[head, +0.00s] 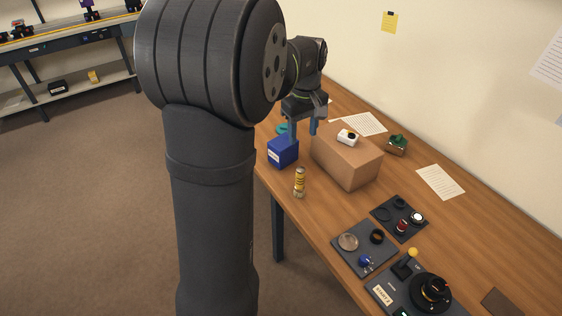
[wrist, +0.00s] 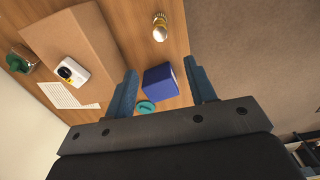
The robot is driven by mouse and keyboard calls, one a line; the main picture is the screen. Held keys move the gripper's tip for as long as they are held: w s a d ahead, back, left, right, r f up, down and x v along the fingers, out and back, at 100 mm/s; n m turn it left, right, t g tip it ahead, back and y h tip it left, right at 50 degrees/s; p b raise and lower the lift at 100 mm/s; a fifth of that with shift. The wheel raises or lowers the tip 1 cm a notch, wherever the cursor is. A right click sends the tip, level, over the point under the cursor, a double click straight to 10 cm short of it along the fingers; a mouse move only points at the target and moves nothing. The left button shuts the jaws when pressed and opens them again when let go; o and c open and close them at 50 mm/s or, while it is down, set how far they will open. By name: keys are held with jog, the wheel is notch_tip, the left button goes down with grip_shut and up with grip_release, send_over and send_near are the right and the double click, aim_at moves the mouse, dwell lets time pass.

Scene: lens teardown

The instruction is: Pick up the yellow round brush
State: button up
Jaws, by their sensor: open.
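A short upright cylinder with yellow and dark bands, which looks like the yellow round brush (head: 300,182), stands near the table's left edge, in front of the blue box. In the wrist view the brush (wrist: 160,27) is seen from above at the top, beyond the fingertips. My gripper (head: 303,130) is open and empty, with its blue fingers pointing down above the table. It hangs behind the brush, close to the blue box (head: 283,151) and the brown box. In the wrist view the blue box (wrist: 160,79) shows between my fingers (wrist: 160,68).
The large brown box (head: 347,158) carries a small white device (head: 347,137). A teal ring (wrist: 145,107) lies beside the blue box. A green object (head: 397,144) sits near the wall. Dark part trays (head: 340,242) lie toward the front. Bare wood surrounds the brush.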

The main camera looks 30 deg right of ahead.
aim_at(300, 178)
notch_tip(300, 178, down, 18)
jog(key=m, duration=1.2)
jog(key=shift+s+f+m, duration=0.1)
jog(key=shift+m, duration=0.3)
jog(key=shift+c, duration=0.2)
jog(key=c, duration=1)
